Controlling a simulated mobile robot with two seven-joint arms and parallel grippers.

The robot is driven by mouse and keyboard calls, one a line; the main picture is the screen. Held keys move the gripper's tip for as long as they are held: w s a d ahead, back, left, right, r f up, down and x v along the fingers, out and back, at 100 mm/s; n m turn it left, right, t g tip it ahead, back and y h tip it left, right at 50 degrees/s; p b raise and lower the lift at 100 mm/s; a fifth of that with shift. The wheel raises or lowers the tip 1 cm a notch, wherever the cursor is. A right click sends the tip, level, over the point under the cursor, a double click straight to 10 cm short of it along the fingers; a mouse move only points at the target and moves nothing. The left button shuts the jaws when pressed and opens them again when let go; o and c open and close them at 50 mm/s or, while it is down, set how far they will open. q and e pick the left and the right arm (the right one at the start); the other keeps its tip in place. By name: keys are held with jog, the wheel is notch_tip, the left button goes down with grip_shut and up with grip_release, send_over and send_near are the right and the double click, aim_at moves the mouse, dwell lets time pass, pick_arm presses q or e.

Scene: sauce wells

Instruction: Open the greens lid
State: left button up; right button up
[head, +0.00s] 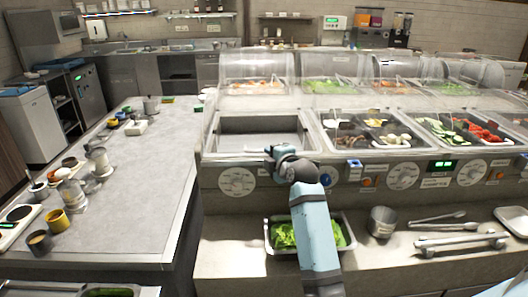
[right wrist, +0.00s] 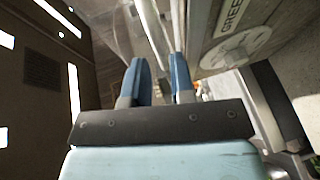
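The greens well (head: 262,124) is the grey, empty-looking well at the front left of the salad bar in the head view. Its clear lid is hard to make out and appears to lie down over it. A pale bar (head: 240,151) runs along its front edge. My right gripper (head: 276,152) is at the right part of that edge. In the right wrist view, its two blue fingers (right wrist: 159,75) stand apart, with a pale bar (right wrist: 150,30) at the gap between them; firm contact is not visible. A dial panel with a partly cut-off "GREE" label (right wrist: 228,20) is beside them. My left gripper is out of view.
A tray of lettuce (head: 268,238) sits on the front ledge beneath my right arm. A metal cup (head: 381,221) and tongs (head: 437,218) lie to its right. Filled wells (head: 370,130) adjoin on the right. The grey counter (head: 150,190) at left has clear space.

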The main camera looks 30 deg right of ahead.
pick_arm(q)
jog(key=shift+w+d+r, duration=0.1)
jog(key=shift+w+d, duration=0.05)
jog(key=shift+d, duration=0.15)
pick_arm(e)
jog(key=x, duration=0.4)
jog(key=shift+w+d, duration=0.1)
jog(key=shift+w, duration=0.2)
grip_shut()
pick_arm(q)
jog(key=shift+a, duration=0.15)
